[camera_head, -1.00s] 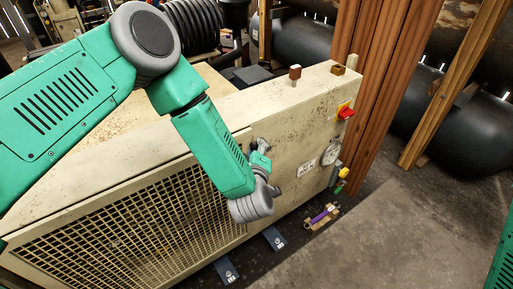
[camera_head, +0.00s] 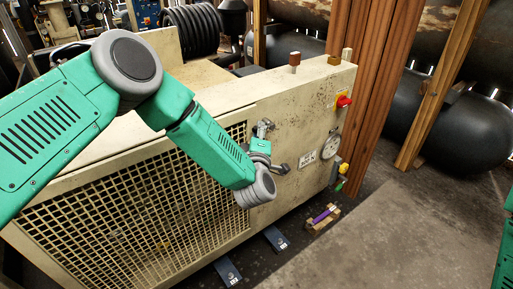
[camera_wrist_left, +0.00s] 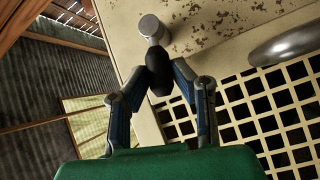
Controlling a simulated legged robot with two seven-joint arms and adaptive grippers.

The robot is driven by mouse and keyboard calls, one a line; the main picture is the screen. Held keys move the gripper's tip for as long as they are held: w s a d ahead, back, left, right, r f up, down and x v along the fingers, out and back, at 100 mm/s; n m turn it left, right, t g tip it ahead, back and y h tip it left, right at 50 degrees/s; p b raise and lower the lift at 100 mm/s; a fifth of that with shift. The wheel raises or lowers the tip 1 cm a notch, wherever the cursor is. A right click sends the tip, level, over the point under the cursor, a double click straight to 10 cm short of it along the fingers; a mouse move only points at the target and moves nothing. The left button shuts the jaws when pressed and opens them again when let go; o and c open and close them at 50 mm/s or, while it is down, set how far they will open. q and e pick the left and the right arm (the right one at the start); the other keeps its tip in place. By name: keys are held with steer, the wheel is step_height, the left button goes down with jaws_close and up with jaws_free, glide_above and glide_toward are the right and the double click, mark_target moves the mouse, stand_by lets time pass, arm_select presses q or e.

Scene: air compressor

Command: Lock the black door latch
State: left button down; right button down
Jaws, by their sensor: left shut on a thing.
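The black latch (camera_wrist_left: 158,74) shows in the left wrist view as a dark rounded piece between my fingers, in front of a grey cylinder (camera_wrist_left: 152,28) on the beige panel. My left gripper (camera_wrist_left: 158,70) is shut on it, with a finger on each side. In the head view my left gripper (camera_head: 264,130) is small against the beige compressor housing (camera_head: 310,110), beside the upper right corner of the grille door (camera_head: 130,215). The latch cannot be made out there. My right gripper is not in view.
A red knob (camera_head: 344,101), a round gauge (camera_head: 331,146) and a white label (camera_head: 307,159) are on the housing's right part. A grey rounded handle (camera_wrist_left: 285,45) is close by in the wrist view. Wooden posts (camera_head: 365,100) stand right of the housing. Open floor (camera_head: 390,230) lies at front right.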

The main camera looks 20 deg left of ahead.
arm_select(q)
steer(key=shift+s+f+n+t+y+b, duration=0.15)
steer(key=shift+f+n+t+b, duration=0.15)
steer(key=shift+f+n+b, duration=0.35)
steer(key=shift+f+n+t+y+b, duration=0.2)
steer(key=shift+n+t+b, duration=0.15)
steer(key=shift+b, duration=0.5)
steer(key=c, duration=1.4)
jaws_free()
steer(key=shift+o, duration=0.2)
steer(key=shift+r, duration=0.1)
steer(key=shift+s, duration=0.15)
steer(key=v, duration=1.1)
steer(key=shift+s+d, duration=0.15)
steer(key=shift+s, duration=0.15)
